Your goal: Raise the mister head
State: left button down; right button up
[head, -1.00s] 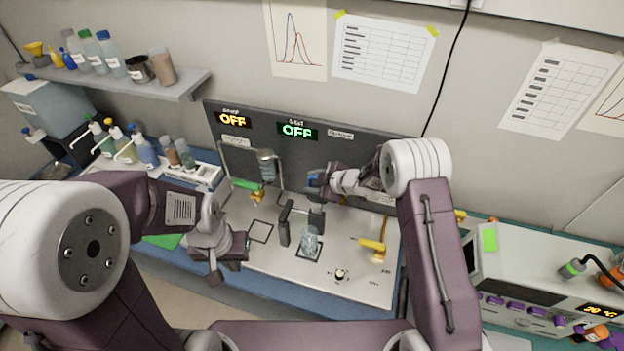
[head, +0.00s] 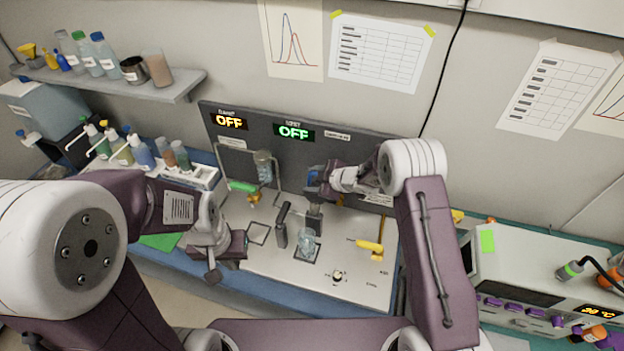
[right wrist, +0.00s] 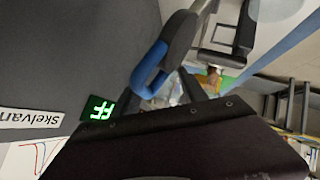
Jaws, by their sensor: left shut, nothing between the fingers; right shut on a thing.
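The dark mister head (head: 314,219) stands at the right-hand station of the pale bench panel, just behind a clear glass beaker (head: 306,241). A blue handle (head: 312,180) is fixed above it; the handle also shows as a blue curved grip in the right wrist view (right wrist: 147,75). My right gripper (head: 318,184) is shut on this handle, and its fingers are partly hidden by the wrist. My left gripper (head: 212,272) is shut and empty, low over the front left of the panel, apart from the mister head.
A second station with a green handle (head: 242,187) stands left. A yellow lever (head: 370,246) is to the right of the beaker, with a small knob (head: 337,277) in front. Both displays (head: 293,131) read OFF. A grey instrument (head: 520,270) sits far right.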

jog(key=shift+d+f, duration=0.1)
jog(key=shift+f, duration=0.35)
jog(key=shift+s+d+r+b, duration=0.2)
jog(key=shift+r+b, duration=0.1)
jog(key=shift+r, duration=0.1)
jog(key=b+v, duration=0.1)
jog(key=v, duration=0.7)
jog(key=shift+s+r, duration=0.1)
jog(key=shift+b, duration=0.35)
